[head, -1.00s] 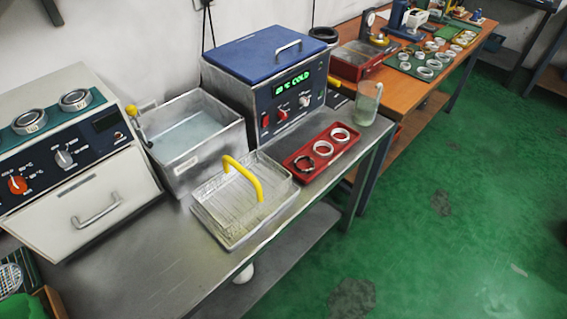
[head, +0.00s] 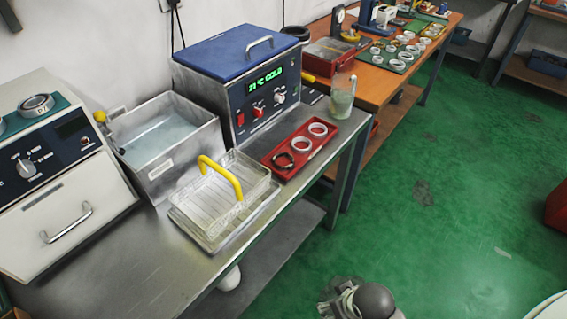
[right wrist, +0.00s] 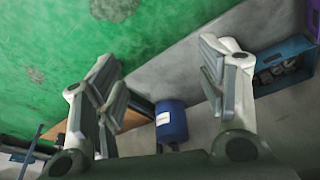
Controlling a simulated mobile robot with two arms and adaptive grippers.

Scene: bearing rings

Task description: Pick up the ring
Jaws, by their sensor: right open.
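A red tray (head: 316,150) on the steel table holds three rings in a row in the head view. The near ring (head: 284,161) looks dark; the middle ring (head: 301,144) and far ring (head: 318,129) are pale. More rings (head: 408,40) lie on green mats on the wooden table, and one (head: 37,104) sits on the white oven at left. My right gripper (right wrist: 163,85) is open and empty in the right wrist view, pointing over the floor. Part of my arm shows at the bottom of the head view, away from the tray. My left gripper is not in view.
A wire basket with a yellow handle (head: 222,176) stands in a tray in front of the water bath (head: 160,145). A blue-lidded heater (head: 240,75) and a glass jar (head: 342,98) stand near the red tray. The green floor (head: 430,190) at right is mostly clear.

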